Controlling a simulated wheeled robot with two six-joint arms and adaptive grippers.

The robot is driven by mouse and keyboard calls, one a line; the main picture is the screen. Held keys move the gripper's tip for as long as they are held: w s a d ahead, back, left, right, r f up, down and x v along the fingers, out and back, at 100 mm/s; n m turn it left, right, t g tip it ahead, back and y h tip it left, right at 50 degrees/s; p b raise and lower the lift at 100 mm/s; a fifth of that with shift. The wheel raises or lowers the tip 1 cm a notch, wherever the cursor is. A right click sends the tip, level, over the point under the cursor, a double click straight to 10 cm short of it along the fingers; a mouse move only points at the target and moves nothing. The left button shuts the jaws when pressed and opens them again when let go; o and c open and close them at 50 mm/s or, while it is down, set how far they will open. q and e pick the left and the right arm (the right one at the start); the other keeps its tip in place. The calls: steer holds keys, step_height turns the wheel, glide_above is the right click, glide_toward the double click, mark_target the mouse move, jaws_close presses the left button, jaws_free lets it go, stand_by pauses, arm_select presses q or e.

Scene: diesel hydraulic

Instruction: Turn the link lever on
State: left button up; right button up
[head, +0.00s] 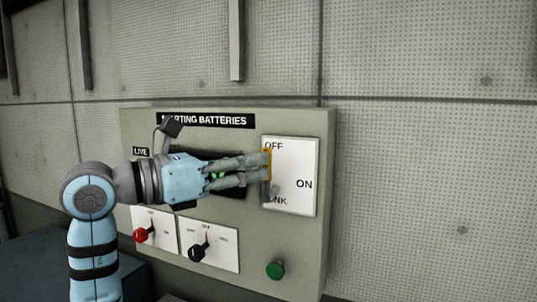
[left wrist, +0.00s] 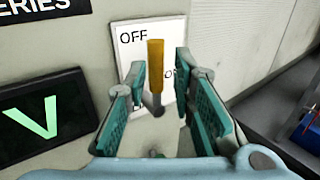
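The link lever has an orange handle (head: 268,165) on a grey stem and stands upright on a white plate (head: 304,160). The plate reads OFF at the top, ON at the right and a partly hidden LINK at the bottom. The handle points up toward OFF. My left gripper (head: 266,167) reaches in from the left, with its fingertips at the handle. In the left wrist view the lever (left wrist: 155,57) shows between the two spread fingers of the gripper (left wrist: 156,75), with a gap on each side. My right gripper is not in view.
The lever is on a grey STARTING BATTERIES panel (head: 140,122) on the wall. Below are a red knob (head: 141,235), a black knob (head: 197,252) and a green button (head: 275,270). A lit green display (left wrist: 43,116) is left of the plate. The wall right of the panel is clear.

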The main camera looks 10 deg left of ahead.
mark_target(270, 171)
arm_select(q)
steer(key=x, duration=0.3)
steer(key=shift+w+f, duration=0.2)
steer(key=shift+w, duration=0.35)
steer(key=shift+w+d, duration=0.15)
steer(key=shift+s+d+r, duration=0.15)
steer(key=shift+s, duration=0.05)
steer(key=shift+w, duration=0.15)
jaws_close()
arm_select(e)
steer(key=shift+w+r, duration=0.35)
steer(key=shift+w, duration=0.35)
